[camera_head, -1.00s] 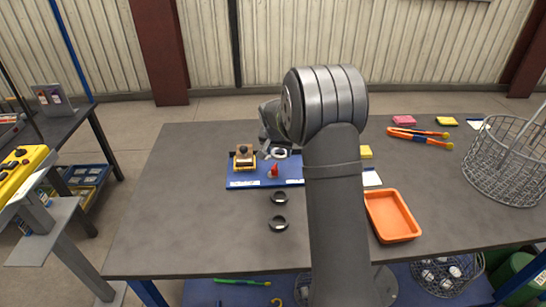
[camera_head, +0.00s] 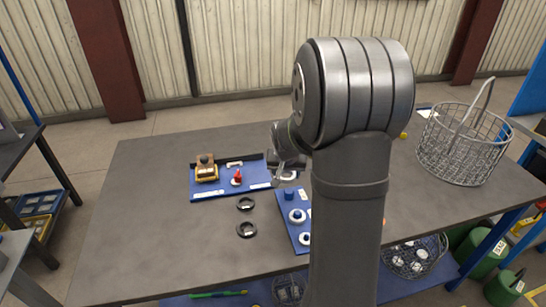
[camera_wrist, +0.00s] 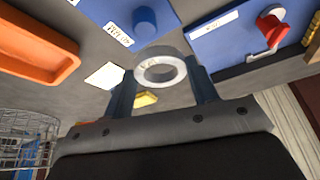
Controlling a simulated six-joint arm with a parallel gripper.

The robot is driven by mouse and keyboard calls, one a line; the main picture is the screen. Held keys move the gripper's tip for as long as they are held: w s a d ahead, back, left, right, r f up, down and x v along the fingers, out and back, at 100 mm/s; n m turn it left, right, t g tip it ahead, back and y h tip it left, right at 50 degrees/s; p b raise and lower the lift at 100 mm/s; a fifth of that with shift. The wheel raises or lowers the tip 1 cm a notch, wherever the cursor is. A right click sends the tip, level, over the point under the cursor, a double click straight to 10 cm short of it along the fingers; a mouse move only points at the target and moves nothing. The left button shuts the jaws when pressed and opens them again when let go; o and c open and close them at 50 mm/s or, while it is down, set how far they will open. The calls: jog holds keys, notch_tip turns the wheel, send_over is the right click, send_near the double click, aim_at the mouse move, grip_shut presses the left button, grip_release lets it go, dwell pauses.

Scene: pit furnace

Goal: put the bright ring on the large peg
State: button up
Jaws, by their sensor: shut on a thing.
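The bright ring (camera_wrist: 163,86), pale silver with faint marks on top, sits between the two fingers of my gripper (camera_wrist: 161,76) in the wrist view. My gripper is shut on it and holds it above the table. In the head view the ring (camera_head: 289,176) is small beside my arm. A bare blue peg (camera_wrist: 146,22) stands on a blue board (camera_wrist: 95,10), apart from the ring; the peg (camera_head: 289,194) also shows in the head view, just below the gripper. Two other pegs there carry white rings (camera_head: 297,216). My arm hides the board's right side.
A blue tray (camera_head: 214,188) left of the gripper holds a red-topped piece (camera_head: 238,177) and a yellow-and-brown block (camera_head: 206,169). Two dark rings (camera_head: 246,230) lie on the table. A wire basket (camera_head: 462,150) stands right. An orange tray (camera_wrist: 38,48) shows in the wrist view.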

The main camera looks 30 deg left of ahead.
aim_at(289, 193)
jog(key=shift+s+d+f, duration=0.2)
jog(key=shift+d+f, duration=0.05)
jog(key=shift+d, duration=0.15)
jog(key=shift+s+d+f, duration=0.2)
jog(key=shift+d, duration=0.2)
jog(key=shift+f, duration=2.8)
jog(key=shift+f, duration=0.6)
jog(key=o, duration=0.8)
jog(key=v, duration=1.1)
jog(key=shift+x, duration=4.3)
